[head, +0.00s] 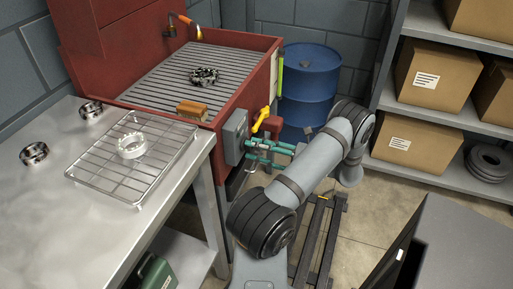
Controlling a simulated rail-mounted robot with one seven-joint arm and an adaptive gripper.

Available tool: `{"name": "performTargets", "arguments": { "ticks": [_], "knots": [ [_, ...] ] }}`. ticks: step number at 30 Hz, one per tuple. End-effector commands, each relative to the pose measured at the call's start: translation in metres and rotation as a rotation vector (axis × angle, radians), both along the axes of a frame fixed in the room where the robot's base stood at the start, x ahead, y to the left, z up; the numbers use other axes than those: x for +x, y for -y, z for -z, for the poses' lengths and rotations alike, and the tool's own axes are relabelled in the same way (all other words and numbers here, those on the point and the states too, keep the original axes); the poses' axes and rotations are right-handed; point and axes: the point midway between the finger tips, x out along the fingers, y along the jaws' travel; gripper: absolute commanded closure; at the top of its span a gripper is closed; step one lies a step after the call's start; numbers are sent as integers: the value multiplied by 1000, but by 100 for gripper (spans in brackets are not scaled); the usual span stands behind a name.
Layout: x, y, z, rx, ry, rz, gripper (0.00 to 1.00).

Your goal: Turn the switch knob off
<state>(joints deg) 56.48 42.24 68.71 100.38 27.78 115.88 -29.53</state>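A grey switch box (235,137) is fixed to the front right corner of the red wash basin. A yellow handle (261,119) sticks up at its right side and looks like the switch knob; its exact setting cannot be read. What appears to be my gripper (262,152), with teal bars like fingers, is just right of the box and below the yellow handle. My own arm hides much of it. I cannot tell whether it touches the box or is open.
The red basin (273,62) holds a slatted grate, a dark ring part and a brush. A steel table (55,212) with a wire rack (92,178) stands left. A blue drum (311,85) is behind my arm; shelves (450,178) with boxes stand right. Some floor is clear.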

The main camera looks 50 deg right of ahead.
Motion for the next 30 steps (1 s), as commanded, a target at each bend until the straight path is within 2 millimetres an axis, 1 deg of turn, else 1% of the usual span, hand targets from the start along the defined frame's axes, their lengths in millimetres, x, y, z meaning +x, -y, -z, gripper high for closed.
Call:
{"name": "performTargets", "arguments": {
  "ticks": [5, 8, 11, 18, 21, 25, 30],
  "knots": [
    [-1, 0, 0, 1, 0, 0, 64],
    [-7, 2, 0, 0, 0, 1, 64],
    [-21, 7, 0, -1, -1, 3, 64],
    [-71, 20, 1, 0, -1, 4, 64],
    [-89, 25, 0, -1, -1, 2, 64],
    [-106, 29, 0, 0, 0, 1, 64],
    [-115, 31, 0, 0, 0, 0, 64]
  ]
}}
